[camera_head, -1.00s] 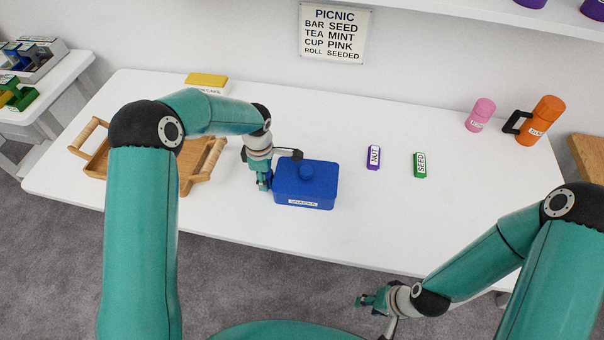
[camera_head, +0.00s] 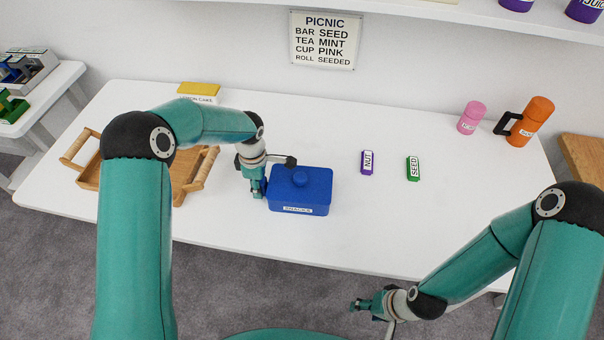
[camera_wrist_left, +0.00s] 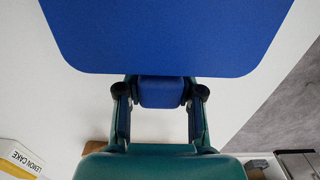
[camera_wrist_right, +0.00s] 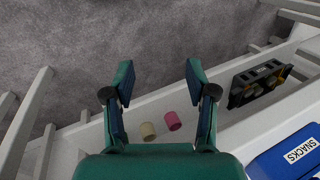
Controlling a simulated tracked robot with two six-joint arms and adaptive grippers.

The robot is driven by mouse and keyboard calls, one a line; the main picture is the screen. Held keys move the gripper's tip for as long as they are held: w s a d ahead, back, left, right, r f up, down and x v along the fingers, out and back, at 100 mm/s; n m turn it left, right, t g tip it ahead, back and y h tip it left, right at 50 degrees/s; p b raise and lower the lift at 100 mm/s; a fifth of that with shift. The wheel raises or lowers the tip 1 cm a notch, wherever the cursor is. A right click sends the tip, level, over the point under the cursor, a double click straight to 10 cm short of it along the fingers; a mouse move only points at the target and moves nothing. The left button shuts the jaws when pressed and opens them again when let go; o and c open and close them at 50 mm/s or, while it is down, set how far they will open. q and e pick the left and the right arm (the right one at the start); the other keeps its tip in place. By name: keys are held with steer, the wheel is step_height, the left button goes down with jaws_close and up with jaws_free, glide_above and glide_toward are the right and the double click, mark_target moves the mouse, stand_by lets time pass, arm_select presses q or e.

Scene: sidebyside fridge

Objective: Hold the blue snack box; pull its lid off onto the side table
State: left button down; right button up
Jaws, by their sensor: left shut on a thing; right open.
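The blue snack box (camera_head: 299,197) sits upright near the front edge of the white table, its front labelled SNACKS. My left gripper (camera_head: 258,188) is at the box's left side. In the left wrist view its fingers (camera_wrist_left: 160,100) are shut on a blue lug of the box, under the lid's overhang. My right gripper (camera_head: 366,304) is in front of the table, apart from the box; its fingers (camera_wrist_right: 157,88) are open and empty in the right wrist view.
A wooden tray (camera_head: 88,178) stands left of the box. Purple NUT (camera_head: 367,162) and green SEED (camera_head: 413,168) blocks lie to the right. A pink cup (camera_head: 471,118) and orange flask (camera_head: 530,122) stand farther right. Side surfaces flank the table: white (camera_head: 62,84) and wooden (camera_head: 583,158).

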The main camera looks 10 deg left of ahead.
mark_target(301, 176)
steer(key=w+a+r+n+g+h, duration=0.25)
steer(key=r+n, duration=0.25)
steer(key=n, duration=1)
steer(key=w+a+r+n+g+h, duration=0.15)
steer(key=r+n+g, duration=0.3)
steer(key=n, duration=1.05)
steer(key=w+a+r+m+t+y, duration=0.1)
steer(key=w+r, duration=0.1)
steer(key=w, duration=0.2)
steer(key=w+a+r+m+t+y, duration=0.1)
steer(key=w+a+r+m, duration=0.1)
steer(key=w, duration=0.1)
steer(key=w+a+r+m+t+y, duration=0.1)
steer(key=w+a+r, duration=0.1)
steer(key=w, duration=0.2)
steer(key=shift+w+a+r+m, duration=0.1)
steer(key=shift+w+m, duration=0.2)
steer(key=shift+m, duration=0.1)
steer(key=w+a+r+m+t+y, duration=0.3)
steer(key=w+a+r+m, duration=0.3)
steer(key=w+r, duration=0.5)
steer(key=shift+n, duration=0.3)
steer(key=x, duration=1.2)
steer(key=shift+a+f, duration=0.1)
steer(key=shift+a, duration=0.1)
jaws_close()
